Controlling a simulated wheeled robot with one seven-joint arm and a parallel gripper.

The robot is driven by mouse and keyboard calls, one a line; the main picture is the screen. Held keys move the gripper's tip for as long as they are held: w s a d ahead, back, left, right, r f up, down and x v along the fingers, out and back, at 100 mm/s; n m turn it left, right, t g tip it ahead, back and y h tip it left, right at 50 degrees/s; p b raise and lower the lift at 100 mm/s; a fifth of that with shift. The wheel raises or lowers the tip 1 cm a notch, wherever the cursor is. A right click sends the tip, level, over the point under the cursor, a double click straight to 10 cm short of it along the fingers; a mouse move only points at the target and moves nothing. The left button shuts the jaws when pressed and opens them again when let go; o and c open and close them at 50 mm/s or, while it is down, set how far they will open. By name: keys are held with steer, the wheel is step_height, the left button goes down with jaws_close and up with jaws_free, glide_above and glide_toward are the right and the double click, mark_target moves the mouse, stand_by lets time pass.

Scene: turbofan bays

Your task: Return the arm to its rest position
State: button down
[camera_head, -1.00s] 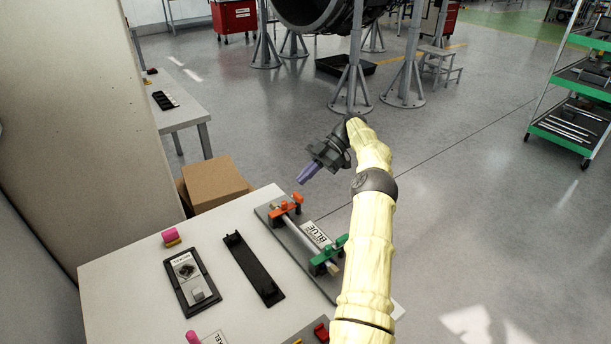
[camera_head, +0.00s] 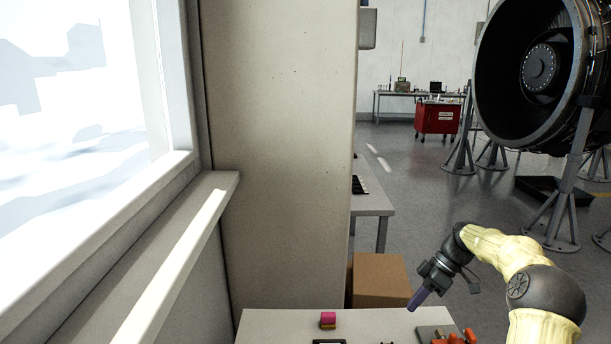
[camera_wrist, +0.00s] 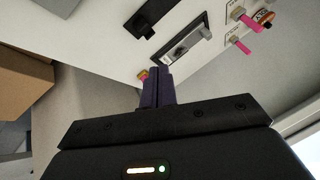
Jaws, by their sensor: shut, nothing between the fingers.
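My gripper (camera_head: 418,299) is at the lower right of the head view, at the end of my cream-covered arm, pointing down and left above the back part of the white worktable (camera_head: 280,325). Its purple fingers are together with nothing between them. In the wrist view my gripper (camera_wrist: 158,72) also shows shut, above the table edge.
A cardboard box (camera_head: 380,280) stands on the floor behind the table. A beige pillar (camera_head: 280,150) and window ledge (camera_head: 170,260) are at the left. An engine (camera_head: 540,75) on stands and a red cabinet (camera_head: 437,118) are farther back. Open floor lies between.

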steer(key=s+a+r+m+t+h+p, duration=0.1)
steer(key=s+a+r+m+h+p, duration=0.1)
steer(key=s+a+m+h, duration=0.55)
steer(key=s+a+m+t+p, duration=0.1)
steer(key=s+a+m, duration=0.1)
steer(key=s, duration=0.7)
steer(key=s+a+r+m+t+p, duration=0.1)
steer(key=s+a+m+t, duration=0.1)
steer(key=s, duration=0.6)
steer(key=shift+s+a+r+m+p, duration=0.35)
steer(key=shift+s+a+m, duration=0.1)
steer(key=shift+m, duration=0.5)
steer(key=shift+w+y, duration=0.1)
steer(key=shift+y, duration=0.15)
